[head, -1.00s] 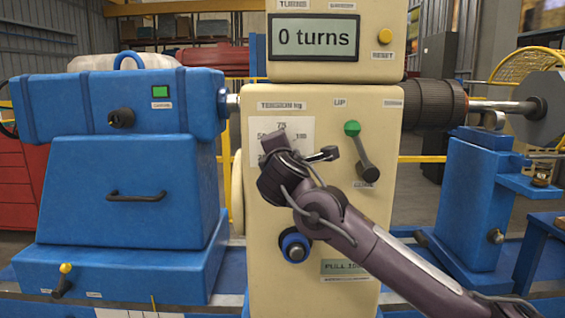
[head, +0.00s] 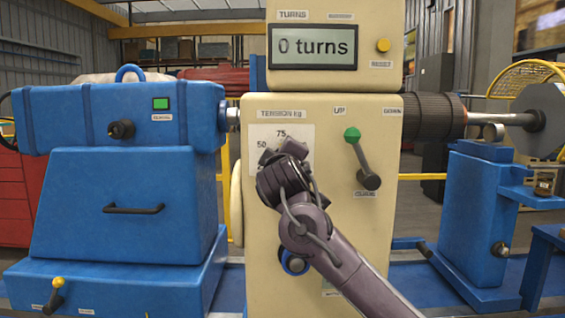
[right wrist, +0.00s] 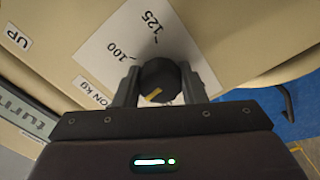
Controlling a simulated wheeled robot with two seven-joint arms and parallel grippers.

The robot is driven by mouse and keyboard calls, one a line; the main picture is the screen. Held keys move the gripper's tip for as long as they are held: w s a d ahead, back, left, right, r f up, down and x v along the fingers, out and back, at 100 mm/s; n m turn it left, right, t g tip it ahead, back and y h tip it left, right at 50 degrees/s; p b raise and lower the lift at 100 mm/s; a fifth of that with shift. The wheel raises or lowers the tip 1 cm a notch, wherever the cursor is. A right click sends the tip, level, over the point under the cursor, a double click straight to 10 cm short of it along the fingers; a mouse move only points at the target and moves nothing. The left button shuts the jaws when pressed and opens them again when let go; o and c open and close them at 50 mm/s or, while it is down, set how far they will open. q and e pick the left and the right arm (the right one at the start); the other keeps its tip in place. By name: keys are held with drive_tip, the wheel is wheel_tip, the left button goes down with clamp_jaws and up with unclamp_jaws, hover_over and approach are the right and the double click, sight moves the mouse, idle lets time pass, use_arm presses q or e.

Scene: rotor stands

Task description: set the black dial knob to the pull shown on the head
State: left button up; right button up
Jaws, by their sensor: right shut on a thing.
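The black dial knob (right wrist: 158,80) sits on a white scale plate (right wrist: 133,35) and is held between the two fingers of my right gripper (right wrist: 159,84), which is shut on it. A yellow mark on the knob lies on its lower side in the right wrist view, away from the printed 100 and 125. In the head view my right gripper (head: 283,160) covers the knob and the lower part of the plate (head: 267,130); 50 and 75 show there. The pull display on the lower front is mostly hidden behind my arm. My left gripper is not in view.
A green-tipped lever (head: 362,160) stands right of the dial on the cream column (head: 385,215). Above are the "0 turns" screen (head: 313,47) and a yellow reset button (head: 383,45). A blue-ringed knob (head: 293,262) sits below, partly behind my arm.

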drive_tip(key=shift+f+m, duration=0.2)
drive_tip(key=shift+m, duration=0.8)
drive_tip(key=m, duration=0.2)
drive_tip(key=shift+a+m+p, duration=0.1)
drive_tip(key=shift+m+p, duration=0.5)
drive_tip(key=shift+m, duration=0.7)
drive_tip(key=m+p, duration=0.2)
drive_tip(key=m, duration=0.3)
drive_tip(key=shift+p, duration=0.3)
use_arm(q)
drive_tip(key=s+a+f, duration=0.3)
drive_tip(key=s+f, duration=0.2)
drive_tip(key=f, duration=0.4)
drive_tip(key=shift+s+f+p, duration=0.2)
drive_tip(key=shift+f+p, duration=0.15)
use_arm(e)
drive_tip(key=shift+f+m, duration=0.1)
drive_tip(key=shift+m, duration=0.8)
drive_tip(key=o, duration=1)
